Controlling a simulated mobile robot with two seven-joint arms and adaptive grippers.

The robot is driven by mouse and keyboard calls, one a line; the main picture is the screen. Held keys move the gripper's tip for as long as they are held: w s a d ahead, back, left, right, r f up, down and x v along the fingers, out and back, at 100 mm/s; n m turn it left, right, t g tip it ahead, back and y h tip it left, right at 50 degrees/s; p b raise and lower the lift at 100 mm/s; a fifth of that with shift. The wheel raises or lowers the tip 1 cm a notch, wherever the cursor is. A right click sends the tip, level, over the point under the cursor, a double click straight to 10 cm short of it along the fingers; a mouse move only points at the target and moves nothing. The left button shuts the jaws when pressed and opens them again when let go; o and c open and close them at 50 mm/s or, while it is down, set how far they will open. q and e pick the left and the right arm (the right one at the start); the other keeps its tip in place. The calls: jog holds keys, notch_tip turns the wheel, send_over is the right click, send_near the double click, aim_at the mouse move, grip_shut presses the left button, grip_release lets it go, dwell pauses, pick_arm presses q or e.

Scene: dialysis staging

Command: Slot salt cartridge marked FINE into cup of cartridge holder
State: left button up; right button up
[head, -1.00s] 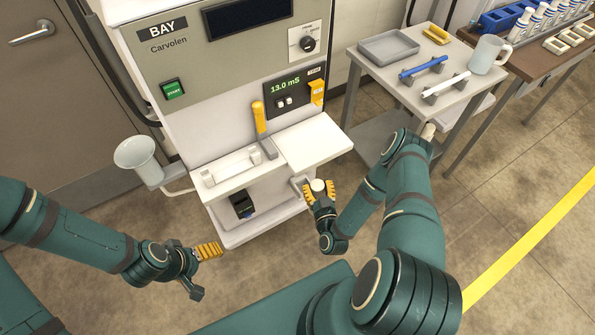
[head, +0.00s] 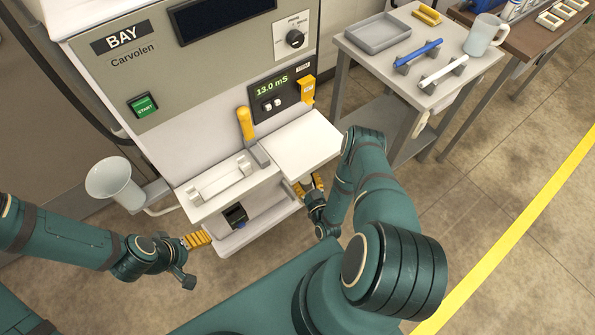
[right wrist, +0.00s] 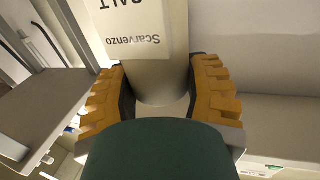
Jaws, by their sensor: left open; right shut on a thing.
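My right gripper (head: 314,190) is low at the front right of the machine, partly hidden under the edge of its white shelf. In the right wrist view its orange-padded fingers (right wrist: 160,98) are shut on a pale salt cartridge (right wrist: 165,75). Its white label reads "Scarvenzo" and "SALT", upside down; the word FINE is not visible. In the head view the shelf mostly hides the cartridge. A white cradle (head: 222,178), which may be the cartridge holder, is on the machine front beside a yellow-handled lever (head: 246,124). My left gripper (head: 199,239) is open and empty, in front of the machine's lower left.
The white shelf (head: 300,145) juts out above my right gripper. A side table at right holds a grey tray (head: 377,34), blue and white rods on supports, and a mug (head: 485,36).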

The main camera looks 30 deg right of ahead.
jog(key=w+d+b, duration=0.1)
jog(key=w, duration=0.5)
jog(key=shift+w, duration=0.4)
jog(key=f+b, duration=0.1)
jog(key=f, duration=0.2)
jog(key=shift+w+d+f+b, duration=0.1)
jog(key=shift+w+b, duration=0.1)
jog(key=shift+b, duration=0.2)
jog(key=shift+f, duration=0.25)
jog(key=o, duration=1.3)
jog(key=shift+c, duration=0.2)
jog(key=shift+r, duration=0.1)
